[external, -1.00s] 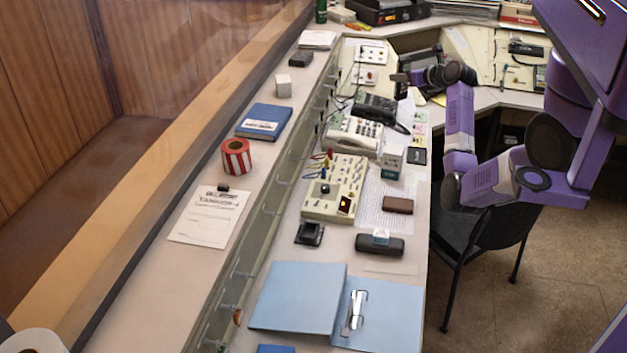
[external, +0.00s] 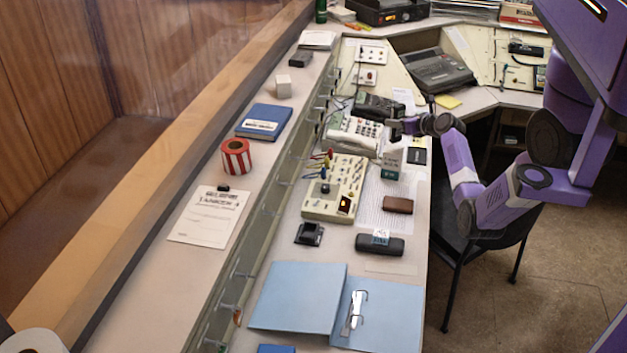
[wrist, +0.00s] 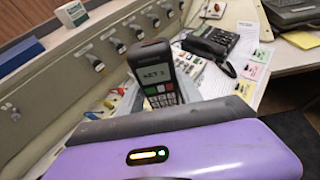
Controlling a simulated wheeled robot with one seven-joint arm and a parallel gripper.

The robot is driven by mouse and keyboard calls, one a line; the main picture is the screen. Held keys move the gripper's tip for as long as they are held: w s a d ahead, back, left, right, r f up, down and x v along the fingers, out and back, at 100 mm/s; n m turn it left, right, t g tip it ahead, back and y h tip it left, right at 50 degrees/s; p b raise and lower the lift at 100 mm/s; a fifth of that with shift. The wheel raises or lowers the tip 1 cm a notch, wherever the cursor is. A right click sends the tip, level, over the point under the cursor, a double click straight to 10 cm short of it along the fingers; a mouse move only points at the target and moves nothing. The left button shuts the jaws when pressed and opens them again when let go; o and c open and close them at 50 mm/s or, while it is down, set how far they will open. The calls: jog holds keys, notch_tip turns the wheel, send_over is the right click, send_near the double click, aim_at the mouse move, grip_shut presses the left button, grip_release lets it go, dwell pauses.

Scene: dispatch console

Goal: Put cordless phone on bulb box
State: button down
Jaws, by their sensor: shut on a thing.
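The cordless phone (wrist: 155,75) is a dark handset with a lit display and keypad. It stands upright, slightly tilted, in front of my gripper in the wrist view. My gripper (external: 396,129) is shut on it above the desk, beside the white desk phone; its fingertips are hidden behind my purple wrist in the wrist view. In the external view the handset is too small and dark to make out clearly.
A white desk phone (external: 352,134) and a black desk phone (external: 377,106) stand close to my gripper. A switch panel (external: 335,188), a brown wallet-like item (external: 398,205) and a dark case (external: 380,244) lie nearer. A chair stands beside the desk.

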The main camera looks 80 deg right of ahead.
jog(key=shift+f, duration=1.3)
jog(key=shift+f, duration=0.1)
jog(key=c, duration=0.8)
grip_release()
jog(key=shift+f, duration=0.1)
